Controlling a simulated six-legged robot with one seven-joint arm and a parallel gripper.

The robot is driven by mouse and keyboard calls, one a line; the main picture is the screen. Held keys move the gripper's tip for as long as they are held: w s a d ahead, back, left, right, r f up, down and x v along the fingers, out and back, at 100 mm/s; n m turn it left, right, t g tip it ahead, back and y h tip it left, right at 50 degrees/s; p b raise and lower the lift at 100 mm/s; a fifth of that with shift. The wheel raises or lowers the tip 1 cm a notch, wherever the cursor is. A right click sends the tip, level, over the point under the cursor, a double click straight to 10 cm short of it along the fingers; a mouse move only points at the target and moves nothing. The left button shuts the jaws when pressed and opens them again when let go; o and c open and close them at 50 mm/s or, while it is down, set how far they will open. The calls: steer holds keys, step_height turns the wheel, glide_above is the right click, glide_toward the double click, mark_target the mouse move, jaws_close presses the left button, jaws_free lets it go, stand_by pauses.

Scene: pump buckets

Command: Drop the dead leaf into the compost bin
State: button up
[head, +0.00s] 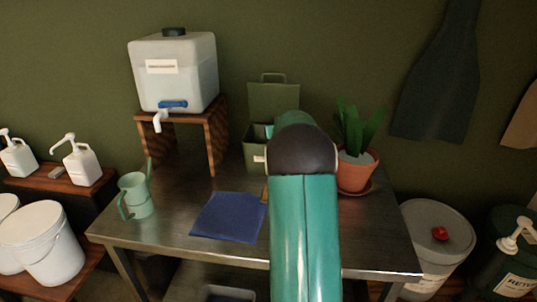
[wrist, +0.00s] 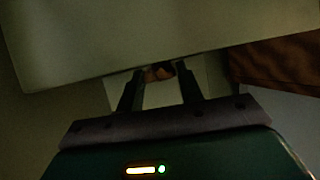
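The compost bin is a green box with its lid (head: 273,100) raised, standing at the back of the metal table. My arm reaches toward the bin and hides part of it. My gripper is hidden behind my arm in the head view. In the wrist view my gripper (wrist: 161,75) has its two dark fingers apart. A small brown thing, likely the dead leaf (wrist: 159,73), shows between the fingertips, partly cut off by the edge of a large pale surface. I cannot tell whether the fingers touch it.
A potted plant (head: 357,172) stands just right of my arm. Left are a blue cloth (head: 229,216), a green watering can (head: 136,195) and a water tank (head: 175,72) on a wooden stand (head: 218,135). The table's front left is partly clear.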

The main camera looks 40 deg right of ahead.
steer(key=o, duration=0.5)
steer(key=v, duration=1.3)
steer(key=shift+s+a+r, duration=0.1)
steer(key=shift+s+a, duration=0.05)
steer(key=shift+s, duration=0.2)
